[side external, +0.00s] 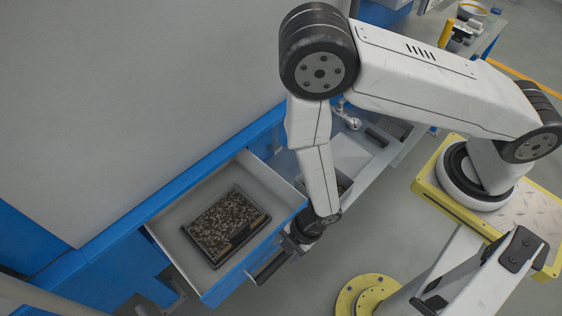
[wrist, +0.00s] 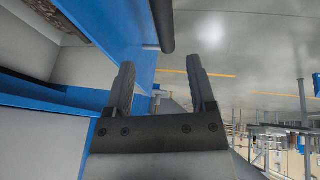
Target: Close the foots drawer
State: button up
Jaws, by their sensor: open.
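The foots drawer (side external: 225,286) has a blue front and pale inside, and stands pulled out from the blue cabinet in the side view. A dark tray of brown-grey granules (side external: 225,222) lies inside it. A dark bar handle (side external: 270,268) is on its front. My gripper (side external: 291,243) is open at the outer side of the drawer front, close to the handle. In the wrist view my fingers (wrist: 164,85) are apart and empty. The blue drawer front (wrist: 118,35) is at the left, and the black handle (wrist: 163,25) is ahead. I cannot tell whether I touch the front.
A grey worktop (side external: 365,165) with a small bin (side external: 342,184) lies beyond the drawer. A yellow-framed base plate (side external: 500,190) and a yellow round floor foot (side external: 368,297) stand at the right. The grey floor in front of the drawer is clear.

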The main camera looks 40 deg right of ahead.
aim_at(275, 265)
jog(key=shift+s+a+f, duration=0.15)
jog(key=shift+s+f, duration=0.05)
jog(key=shift+s, duration=0.05)
jog(key=shift+f, duration=0.15)
jog(key=shift+x, duration=3.75)
grip_shut()
